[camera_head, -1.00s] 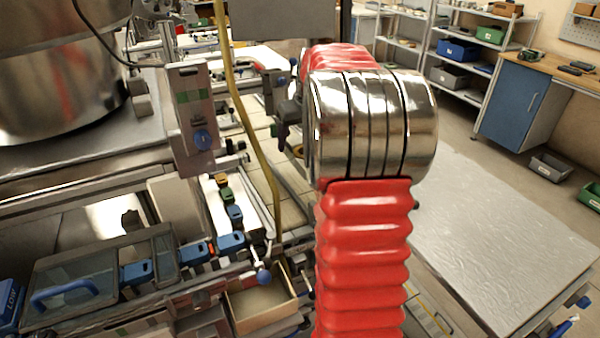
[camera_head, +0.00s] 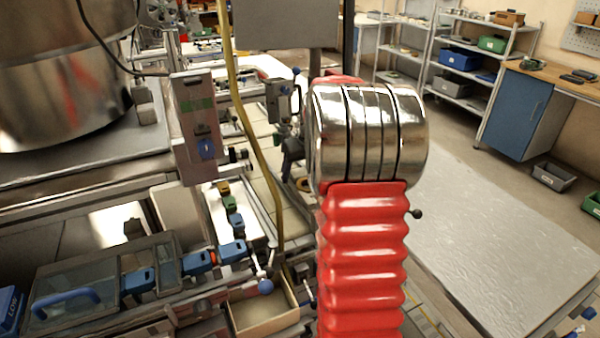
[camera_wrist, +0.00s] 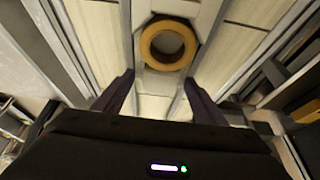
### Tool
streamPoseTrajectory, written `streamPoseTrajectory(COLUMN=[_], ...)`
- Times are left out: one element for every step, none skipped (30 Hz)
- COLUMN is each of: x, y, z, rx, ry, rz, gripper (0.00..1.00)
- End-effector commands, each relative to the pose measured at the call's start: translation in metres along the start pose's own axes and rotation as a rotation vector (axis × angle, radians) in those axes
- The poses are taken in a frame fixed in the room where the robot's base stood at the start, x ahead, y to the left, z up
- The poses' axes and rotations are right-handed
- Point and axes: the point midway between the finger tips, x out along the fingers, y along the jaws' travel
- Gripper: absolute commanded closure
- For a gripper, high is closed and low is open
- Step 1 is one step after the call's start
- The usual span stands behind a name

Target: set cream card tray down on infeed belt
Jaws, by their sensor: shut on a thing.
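My gripper (camera_wrist: 158,80) is shut on a pale, cream piece (camera_wrist: 157,83) that I take for the card tray; one dark finger lies on each side of it. I cannot tell whether the ring lies in the tray. Pale slabs between grey rails, likely the infeed belt (camera_wrist: 95,30), lie beneath. The gap between tray and belt cannot be judged. In the head view my arm hides much of this area.
A yellow hose (camera_head: 247,115) hangs left of my gripper. A grey-white control box (camera_head: 194,120) and a large steel drum (camera_head: 65,80) stand further left. An open cream box (camera_head: 262,307) sits at the front.

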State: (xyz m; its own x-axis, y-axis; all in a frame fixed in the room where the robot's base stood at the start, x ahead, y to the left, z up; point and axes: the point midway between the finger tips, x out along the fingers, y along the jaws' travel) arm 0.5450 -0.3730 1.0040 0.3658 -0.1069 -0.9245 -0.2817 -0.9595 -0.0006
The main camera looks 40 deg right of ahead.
Motion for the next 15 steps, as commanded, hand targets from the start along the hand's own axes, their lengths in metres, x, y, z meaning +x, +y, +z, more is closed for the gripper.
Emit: streamPoseTrajectory(x=[0.0021,0.0027,0.0028,0.0027,0.0026,0.0026,0.0026,0.0026,0.0028,0.0032,0.0039,0.0040,0.0039,0.0039,0.0038], y=[-0.0001,-0.0001,-0.0001,-0.0002,-0.0002,-0.0002,-0.0003,-0.0003,-0.0004,-0.0005,-0.0005,-0.0005,-0.0006,-0.0006,-0.0006], z=[0.0007,0.0009,0.0009,0.0008,0.0007,0.0007,0.0007,0.0007,0.0008,0.0010,0.0013,0.0014,0.0013,0.0013,0.0013], rx=[0.000,0.000,0.000,0.000,0.000,0.000,0.000,0.000,0.000,0.000,0.000,0.000,-0.001,-0.001,-0.001], ry=[0.001,0.001,0.002,0.002,0.002,0.002,0.002,0.002,0.001,0.001,0.001,0.001,0.001,0.001,0.001], rz=[0.000,0.001,0.001,0.001,0.001,0.001,0.000,0.000,0.000,0.000,0.000,0.000,0.000,0.000,0.000], gripper=[0.62,0.62,0.62,0.62,0.62,0.62,0.62,0.62,0.62,0.62,0.62,0.33,0.31,0.29,0.26])
